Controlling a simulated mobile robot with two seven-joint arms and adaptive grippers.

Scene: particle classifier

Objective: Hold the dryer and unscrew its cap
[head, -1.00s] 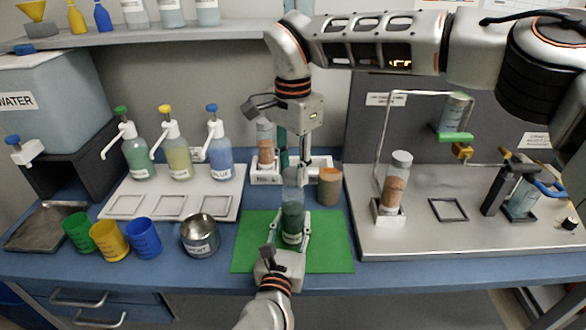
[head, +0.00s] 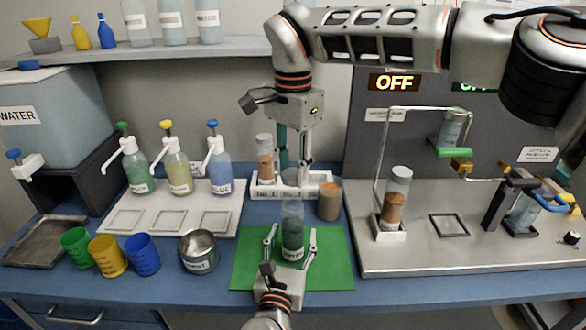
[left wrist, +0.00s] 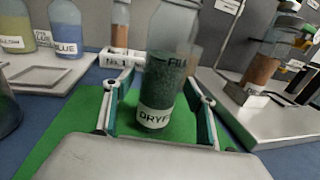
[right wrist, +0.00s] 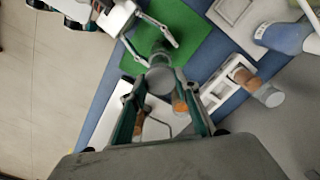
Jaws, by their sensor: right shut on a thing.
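The dryer (head: 292,232), a clear bottle with dark green contents and a white label, stands upright on the green mat (head: 335,262). It also shows in the left wrist view (left wrist: 157,92). My left gripper (head: 290,235) is open, its fingers (left wrist: 155,105) on either side of the bottle with gaps. My right gripper (head: 292,170) points down above the bottle, shut on the grey round cap (right wrist: 160,80). The cap shows between its fingertips in the right wrist view. I cannot tell for certain whether the cap is clear of the bottle's mouth.
A brown-filled cup (head: 329,202) stands close to the right of the bottle. A white rack (head: 262,190) is behind it. A metal mug (head: 198,252) and colored cups (head: 107,256) are left; a metal platform (head: 450,262) with apparatus is right. The mat's front right is clear.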

